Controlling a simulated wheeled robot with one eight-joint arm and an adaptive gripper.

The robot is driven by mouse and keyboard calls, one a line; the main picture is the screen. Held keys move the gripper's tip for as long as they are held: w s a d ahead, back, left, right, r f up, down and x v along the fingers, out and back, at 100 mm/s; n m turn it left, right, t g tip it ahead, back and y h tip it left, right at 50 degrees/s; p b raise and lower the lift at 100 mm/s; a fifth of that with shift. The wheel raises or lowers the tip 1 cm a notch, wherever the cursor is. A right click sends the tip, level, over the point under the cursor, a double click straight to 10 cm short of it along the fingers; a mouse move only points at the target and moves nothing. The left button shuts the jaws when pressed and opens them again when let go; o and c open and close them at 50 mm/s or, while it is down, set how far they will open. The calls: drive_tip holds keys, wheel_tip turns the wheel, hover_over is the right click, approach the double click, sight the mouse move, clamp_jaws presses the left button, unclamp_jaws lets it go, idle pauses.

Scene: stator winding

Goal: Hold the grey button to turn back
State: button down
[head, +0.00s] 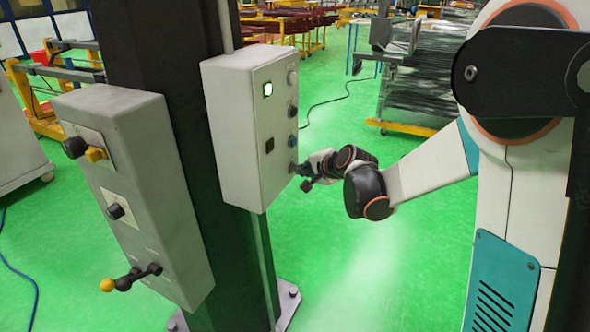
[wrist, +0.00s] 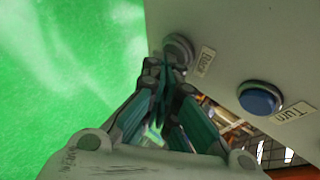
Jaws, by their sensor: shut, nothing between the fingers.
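The grey button (wrist: 178,48) sits on the panel face with a label reading "Back" beside it. In the head view it is at the bottom of the control box's button column, largely hidden behind my gripper (head: 300,170). In the wrist view my gripper (wrist: 164,72) is shut and empty, its fingertips right at the grey button and overlapping its lower edge. I cannot tell whether they touch it or press it in.
The control box (head: 235,130) is fixed to a dark column. A blue button (wrist: 260,98) labelled "Turn" sits next to the grey one. A second box (head: 140,200) with levers is at left. Green floor (head: 350,270) is clear below; racks stand behind.

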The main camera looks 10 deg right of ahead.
drive_tip(key=shift+d, duration=0.15)
idle(0.8)
drive_tip(key=shift+s+d, duration=0.45)
drive_tip(key=shift+d, duration=0.05)
drive_tip(key=s+d, duration=0.1)
drive_tip(key=d, duration=0.1)
drive_tip(key=s+d, duration=0.2)
idle(0.5)
idle(0.6)
drive_tip(key=s+a+r+n+g+h, duration=0.1)
drive_tip(key=s+n, duration=0.5)
drive_tip(key=s, duration=1)
drive_tip(key=s+a+r+n+g+h, duration=0.1)
drive_tip(key=s+r+n+g+h, duration=0.2)
drive_tip(key=s, duration=1.4)
drive_tip(key=r+n, duration=0.1)
drive_tip(key=n, duration=0.2)
drive_tip(key=shift+n, duration=0.3)
